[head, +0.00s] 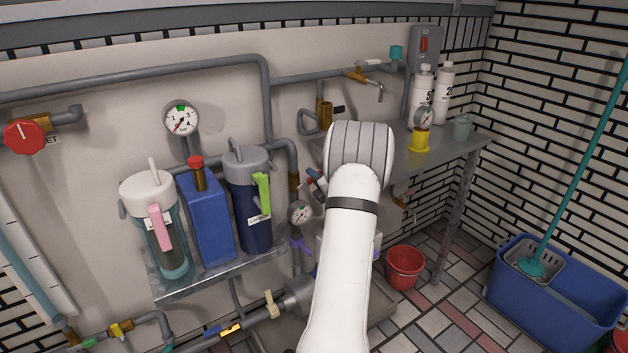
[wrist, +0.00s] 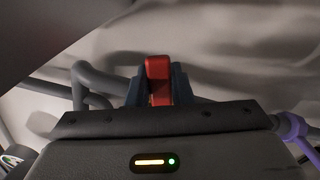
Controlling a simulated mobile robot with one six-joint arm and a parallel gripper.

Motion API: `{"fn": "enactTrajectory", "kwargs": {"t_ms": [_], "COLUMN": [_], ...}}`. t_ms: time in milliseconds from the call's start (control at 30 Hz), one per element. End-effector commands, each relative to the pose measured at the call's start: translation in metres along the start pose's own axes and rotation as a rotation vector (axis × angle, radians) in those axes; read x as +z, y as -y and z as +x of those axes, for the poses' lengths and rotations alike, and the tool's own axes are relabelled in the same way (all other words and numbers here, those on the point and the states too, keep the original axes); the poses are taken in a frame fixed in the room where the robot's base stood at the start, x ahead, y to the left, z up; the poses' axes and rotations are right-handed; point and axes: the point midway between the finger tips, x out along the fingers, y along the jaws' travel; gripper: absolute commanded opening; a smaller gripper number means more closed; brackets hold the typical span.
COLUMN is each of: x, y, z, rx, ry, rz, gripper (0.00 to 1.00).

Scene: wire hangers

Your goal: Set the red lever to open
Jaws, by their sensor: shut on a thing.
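The red lever (wrist: 158,68) shows in the wrist view between the two dark fingers of my gripper (wrist: 157,86). The fingers are shut on it, one on each side, and its upper end stands out past them. The lower part of the lever is hidden by the gripper body, with a small yellowish bit showing between the fingers. In the head view, my white arm hides most of the gripper. Only a small red and dark patch shows at the arm's left edge, near the wall pipes. I cannot read the lever's open or closed marking.
A pressure gauge (head: 300,212) and a purple-handled valve (head: 299,243) are close left of my arm. A metal shelf (head: 215,276) holds filter housings and a blue box (head: 206,222). Right are a bench (head: 455,146), a red bucket (head: 405,267) and a blue mop bucket (head: 545,300).

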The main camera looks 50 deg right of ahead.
Motion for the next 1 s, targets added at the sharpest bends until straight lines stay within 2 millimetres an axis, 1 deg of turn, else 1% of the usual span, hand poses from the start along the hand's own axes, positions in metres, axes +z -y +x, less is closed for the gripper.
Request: {"fn": "enactTrajectory", "kwargs": {"t_ms": [67, 100, 300, 367, 567, 667, 767, 1000], "x": [0.002, 0.002, 0.003, 0.003, 0.002, 0.003, 0.003, 0.003], "y": [-0.001, -0.001, 0.0, 0.0, 0.001, 0.001, 0.0, 0.0], "z": [0.0, -0.001, -0.002, -0.002, -0.002, -0.007, -0.02, -0.062], "rx": [0.002, 0.002, 0.001, 0.0, 0.0, -0.001, -0.002, -0.002], "ry": [0.003, 0.003, 0.003, 0.003, 0.002, 0.002, 0.002, 0.003], "rz": [-0.001, -0.001, 0.0, 0.0, 0.0, 0.001, 0.0, 0.0], "gripper": [0.0, 0.21, 0.38, 0.42, 0.42, 0.42, 0.42, 0.42]}}
